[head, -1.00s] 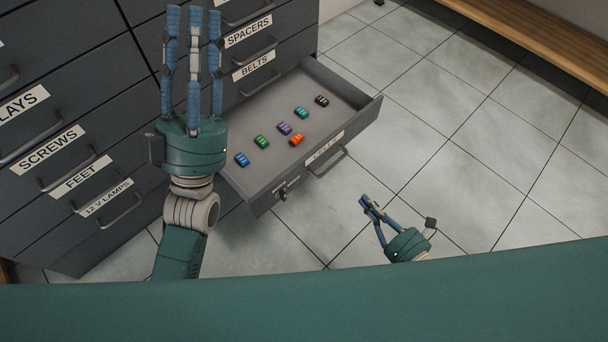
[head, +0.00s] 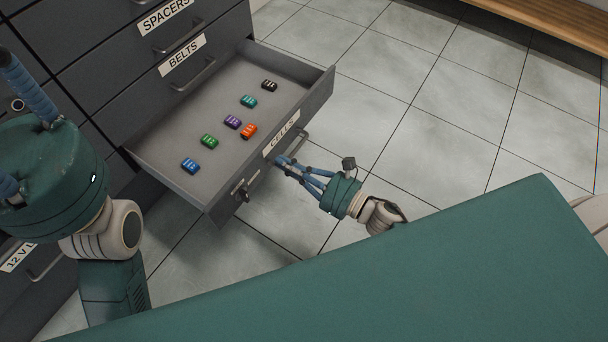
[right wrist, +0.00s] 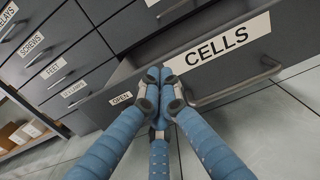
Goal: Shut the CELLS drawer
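The CELLS drawer (head: 318,104) is pulled out of the dark grey cabinet, its front facing my right arm. Its label (right wrist: 215,48) and bar handle (right wrist: 237,92) show in the right wrist view. My right gripper (head: 281,162) is at the drawer front, just below the label near the handle. Its fingertips (right wrist: 160,90) are drawn together with nothing seen between them; I cannot tell whether they touch the front. My left gripper (head: 28,95) is at the left edge of the head view, its fingertips cut off.
Several small coloured blocks, one blue (head: 190,165), lie inside the drawer. The BELTS drawer (head: 182,54) above looks shut. Tiled floor (head: 400,90) is clear to the right; a wooden bench (head: 560,28) stands at the back right.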

